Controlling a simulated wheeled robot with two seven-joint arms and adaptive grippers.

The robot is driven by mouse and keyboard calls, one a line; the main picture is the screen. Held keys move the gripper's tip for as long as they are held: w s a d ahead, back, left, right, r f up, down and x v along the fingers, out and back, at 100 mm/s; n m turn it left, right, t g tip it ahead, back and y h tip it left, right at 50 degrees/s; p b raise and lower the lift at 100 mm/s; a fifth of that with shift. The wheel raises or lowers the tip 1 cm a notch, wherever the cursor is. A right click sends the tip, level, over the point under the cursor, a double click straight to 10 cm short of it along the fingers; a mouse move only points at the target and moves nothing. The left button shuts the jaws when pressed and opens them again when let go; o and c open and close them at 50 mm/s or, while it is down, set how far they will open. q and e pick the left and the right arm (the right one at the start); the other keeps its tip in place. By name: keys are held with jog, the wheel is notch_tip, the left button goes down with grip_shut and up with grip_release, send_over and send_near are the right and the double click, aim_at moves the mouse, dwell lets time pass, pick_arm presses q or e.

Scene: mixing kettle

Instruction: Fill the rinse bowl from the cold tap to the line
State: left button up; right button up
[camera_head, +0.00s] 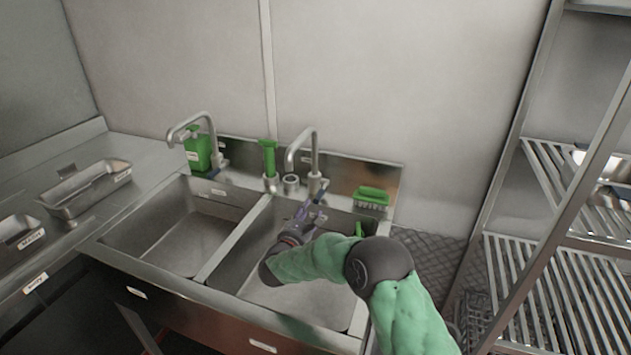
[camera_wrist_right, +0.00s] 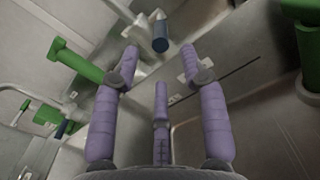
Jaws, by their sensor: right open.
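The right tap (camera_head: 305,150) is a steel gooseneck behind the right sink basin; a second, left tap (camera_head: 192,125) serves the left basin. My right gripper (camera_head: 311,208) is open over the back of the right basin, just below the right tap. In the right wrist view, a blue-ended cylinder (camera_wrist_right: 160,37) lies beyond the gap between my spread purple fingers (camera_wrist_right: 160,62), apart from them; it may be a tap handle. I cannot make out a rinse bowl or its line for certain. My left gripper is out of view.
A green bottle (camera_head: 198,152), a green-handled tool (camera_head: 268,157) and a green brush (camera_head: 371,195) stand along the sink's back ledge. Steel trays (camera_head: 88,187) are on the left counter. A wire rack (camera_head: 545,265) stands at right. The left basin (camera_head: 180,235) looks empty.

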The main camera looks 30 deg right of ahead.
aim_at(319, 197)
jog(key=shift+x, duration=3.8)
jog(key=shift+w, duration=0.1)
jog(key=shift+w+d, duration=0.4)
jog(key=shift+d, duration=0.15)
grip_shut()
